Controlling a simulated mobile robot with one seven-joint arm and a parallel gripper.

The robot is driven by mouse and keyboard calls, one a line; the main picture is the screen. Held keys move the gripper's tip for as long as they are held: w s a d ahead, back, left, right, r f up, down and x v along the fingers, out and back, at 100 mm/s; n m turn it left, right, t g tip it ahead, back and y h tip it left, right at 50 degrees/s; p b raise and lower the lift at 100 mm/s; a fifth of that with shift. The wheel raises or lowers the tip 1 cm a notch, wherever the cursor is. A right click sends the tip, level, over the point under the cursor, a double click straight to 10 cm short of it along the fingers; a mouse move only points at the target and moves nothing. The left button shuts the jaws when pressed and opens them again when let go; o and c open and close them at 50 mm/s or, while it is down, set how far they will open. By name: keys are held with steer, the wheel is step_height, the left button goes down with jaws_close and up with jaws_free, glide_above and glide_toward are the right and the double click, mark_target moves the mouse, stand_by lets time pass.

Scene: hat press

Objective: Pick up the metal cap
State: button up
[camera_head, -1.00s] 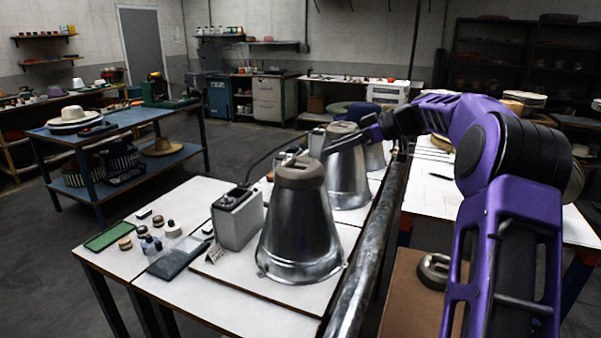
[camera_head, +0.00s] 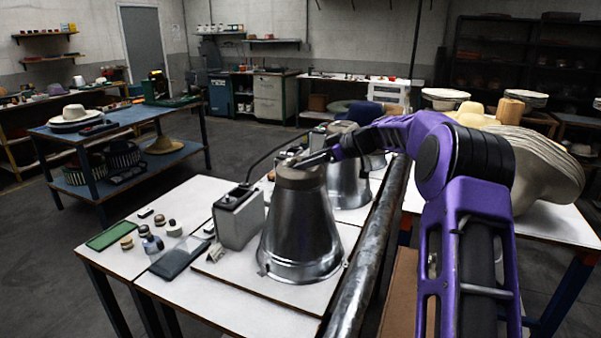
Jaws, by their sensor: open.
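A large shiny metal cone-shaped cap (camera_head: 298,232) with a dull grey-brown top stands upright on a white board at the front of the left work table. A similar metal cone (camera_head: 347,184) stands just behind it, partly hidden by my arm. My gripper (camera_head: 308,160) is open, over the top of the front cone. Its fingers are small and dark here, and I cannot tell whether they touch the cone's top.
A grey metal box (camera_head: 238,218) with a cable stands close left of the front cone. A thick pipe (camera_head: 372,250) runs along the table's right edge. Small jars, a dark pad (camera_head: 179,257) and a green tray (camera_head: 109,235) lie left. Stacked hat shapes (camera_head: 540,165) stand right.

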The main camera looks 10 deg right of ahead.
jaws_close()
stand_by(1.2)
steer(key=shift+w+r, duration=0.1)
steer(key=shift+r, duration=0.05)
